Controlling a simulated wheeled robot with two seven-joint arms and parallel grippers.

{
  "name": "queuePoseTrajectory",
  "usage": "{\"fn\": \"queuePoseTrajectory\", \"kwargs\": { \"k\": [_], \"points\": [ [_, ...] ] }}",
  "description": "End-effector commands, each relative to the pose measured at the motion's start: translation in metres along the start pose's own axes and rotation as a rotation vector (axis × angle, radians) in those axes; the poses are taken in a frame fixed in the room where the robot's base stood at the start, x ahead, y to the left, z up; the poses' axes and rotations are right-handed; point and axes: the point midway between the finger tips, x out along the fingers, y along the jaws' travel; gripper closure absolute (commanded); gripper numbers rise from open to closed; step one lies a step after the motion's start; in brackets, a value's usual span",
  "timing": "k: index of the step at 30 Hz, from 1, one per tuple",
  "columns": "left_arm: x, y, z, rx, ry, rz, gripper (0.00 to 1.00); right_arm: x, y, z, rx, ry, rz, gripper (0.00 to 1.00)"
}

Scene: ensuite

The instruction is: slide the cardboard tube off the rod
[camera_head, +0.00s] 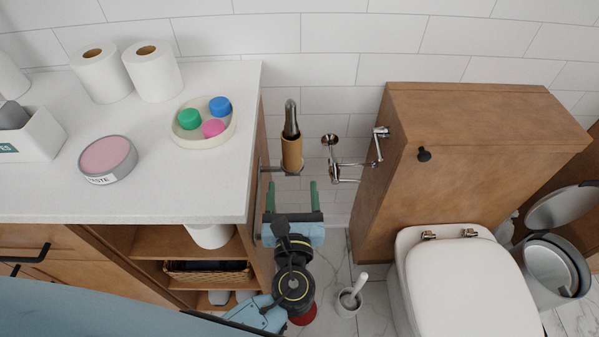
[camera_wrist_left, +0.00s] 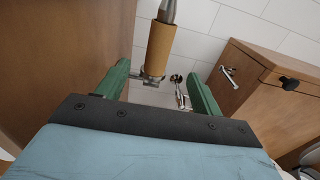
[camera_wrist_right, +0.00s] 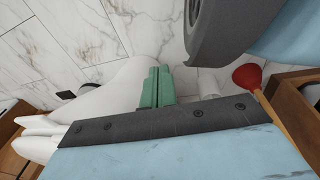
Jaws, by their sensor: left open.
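The brown cardboard tube (camera_head: 291,157) stands upright around the metal rod (camera_head: 290,118), whose tip sticks out above it. The rod's holder is at the side of the wooden vanity. My left gripper (camera_head: 292,194) is open and empty, just in front of and below the tube. In the left wrist view, the tube (camera_wrist_left: 158,50) stands beyond the gap between the green fingers, and the rod (camera_wrist_left: 168,12) shows above it. No contact shows. My right gripper (camera_wrist_right: 157,85) shows only in the right wrist view, its green fingers together with nothing visible between them.
The vanity counter (camera_head: 190,195) is on the left, with toilet rolls (camera_head: 152,72) and a dish of coloured caps (camera_head: 187,142). A chrome wall fitting (camera_head: 350,172), wooden cabinet (camera_head: 470,120) and toilet (camera_head: 470,290) are on the right. A toilet brush (camera_head: 350,298) stands on the floor.

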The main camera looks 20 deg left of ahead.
Motion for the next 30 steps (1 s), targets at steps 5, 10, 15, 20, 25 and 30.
{"fn": "queuePoseTrajectory", "kwargs": {
  "k": [5, 10, 15, 20, 25, 30],
  "points": [
    [0.014, 0.0, -0.001, -0.001, -0.001, 0.002, 0.33, 0.0, 0.0, -0.003, 0.002, 0.002, 0.0, 1.0],
    [0.045, 0.0, -0.001, 0.0, -0.002, 0.002, 0.33, -0.002, 0.001, -0.013, 0.006, 0.009, 0.002, 1.0],
    [0.079, 0.0, 0.0, -0.001, -0.003, 0.002, 0.33, -0.006, 0.003, -0.026, 0.011, 0.016, 0.005, 1.0],
    [0.107, 0.0, -0.001, -0.001, -0.001, 0.002, 0.33, -0.011, 0.004, -0.038, 0.016, 0.025, 0.007, 1.0],
    [0.125, 0.0, -0.001, 0.0, 0.0, 0.0, 0.33, -0.015, 0.005, -0.047, 0.02, 0.029, 0.008, 1.0],
    [0.133, 0.0, -0.001, -0.001, 0.002, 0.001, 0.33, -0.017, 0.006, -0.051, 0.021, 0.03, 0.009, 1.0]
  ]
}}
